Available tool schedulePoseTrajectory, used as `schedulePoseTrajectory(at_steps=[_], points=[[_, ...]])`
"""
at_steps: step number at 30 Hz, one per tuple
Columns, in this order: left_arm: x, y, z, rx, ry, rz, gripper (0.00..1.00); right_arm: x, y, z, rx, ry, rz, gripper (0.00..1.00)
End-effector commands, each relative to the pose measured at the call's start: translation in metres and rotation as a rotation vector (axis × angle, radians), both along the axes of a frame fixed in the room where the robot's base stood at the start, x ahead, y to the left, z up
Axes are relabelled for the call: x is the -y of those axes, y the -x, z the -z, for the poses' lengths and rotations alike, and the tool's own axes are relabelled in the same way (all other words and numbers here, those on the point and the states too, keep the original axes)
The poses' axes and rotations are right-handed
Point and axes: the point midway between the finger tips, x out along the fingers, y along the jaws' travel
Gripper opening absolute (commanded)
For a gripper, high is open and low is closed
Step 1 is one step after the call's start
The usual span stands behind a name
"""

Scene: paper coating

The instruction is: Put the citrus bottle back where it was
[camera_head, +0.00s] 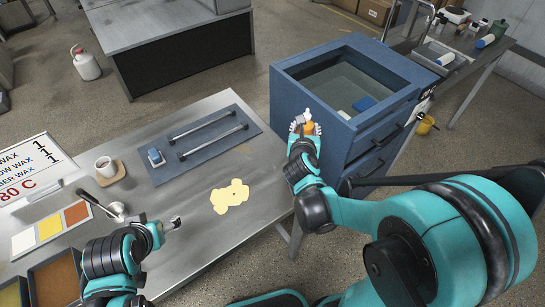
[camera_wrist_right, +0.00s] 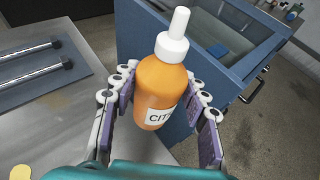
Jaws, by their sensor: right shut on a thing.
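The citrus bottle (camera_wrist_right: 160,85) is orange with a white nozzle cap and a white label reading "CIT". My right gripper (camera_wrist_right: 160,100) is shut on it, with fingers on both sides of its body. In the head view the bottle (camera_head: 308,128) shows small in my right gripper (camera_head: 302,135), by the near left corner of the blue cabinet (camera_head: 292,100). The bottle looks upright and held in the air. My left gripper (camera_head: 174,224) is low over the near part of the metal table, at the left; its fingers are too small to read.
The cabinet has an open recessed top with a blue item (camera_head: 364,103) inside. A side bench (camera_head: 455,50) stands behind.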

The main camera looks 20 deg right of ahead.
Motion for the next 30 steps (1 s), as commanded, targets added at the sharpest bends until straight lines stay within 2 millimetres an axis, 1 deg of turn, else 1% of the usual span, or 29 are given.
schedulePoseTrajectory(at_steps=[2,5,9,12,15,19,23,27,30], points=[[0.000,0.000,0.005,0.000,0.000,0.000,0.65,-0.005,-0.005,0.006,0.002,0.001,0.003,0.07],[0.000,0.000,0.015,0.000,0.000,0.000,0.65,-0.024,-0.015,0.021,0.001,0.002,0.002,0.07],[0.000,0.000,0.029,0.000,0.000,0.000,0.65,-0.054,-0.032,0.042,0.001,0.002,0.000,0.07],[0.000,0.000,0.037,0.000,0.000,0.000,0.65,-0.073,-0.043,0.055,0.002,0.001,0.001,0.07],[0.000,0.000,0.042,0.000,0.000,0.000,0.65,-0.087,-0.051,0.064,0.002,0.001,0.003,0.07],[0.000,0.000,0.045,0.000,0.000,0.000,0.65,-0.096,-0.056,0.069,0.001,0.002,0.005,0.07],[0.000,0.000,0.049,0.000,0.000,0.000,0.65,-0.098,-0.057,0.077,0.001,0.002,0.006,0.07],[0.000,0.000,0.062,0.000,0.000,0.000,0.65,-0.097,-0.057,0.100,0.002,0.001,0.006,0.07],[0.000,0.000,0.068,0.000,0.000,0.000,0.65,-0.097,-0.057,0.111,0.001,0.002,0.005,0.07]])
